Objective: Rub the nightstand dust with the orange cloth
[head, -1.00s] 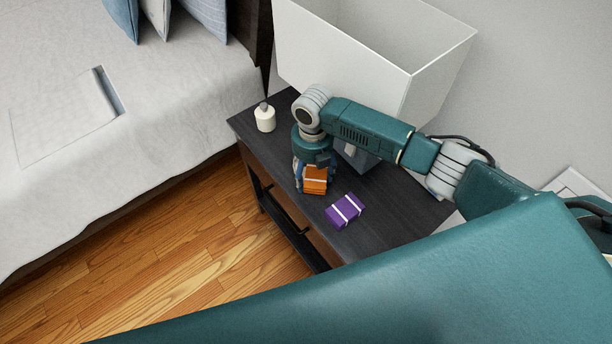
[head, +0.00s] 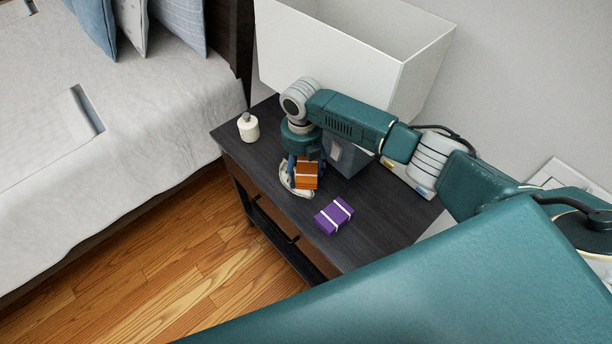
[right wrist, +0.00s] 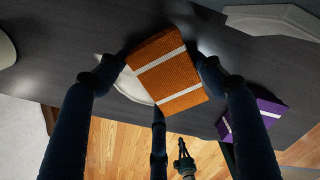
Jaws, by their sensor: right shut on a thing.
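The orange cloth (head: 306,176) is a folded block with white stripes. My right gripper (head: 303,164) is shut on it, low over the dark nightstand (head: 370,235). In the right wrist view the orange cloth (right wrist: 168,72) sits between the fingers of the gripper (right wrist: 160,75). A pale, whitish patch (head: 288,180), which looks like the dust, shows on the nightstand top beside and partly under the cloth. The pale patch (right wrist: 130,88) also shows in the wrist view, partly hidden by the cloth and a finger. Contact with the top cannot be told.
A purple striped block (head: 334,215) lies at the front right of the cloth. A small cream bottle (head: 249,127) stands at the left corner. A lamp with a large white shade (head: 330,60) rises behind my arm. The bed (head: 130,150) is at the left.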

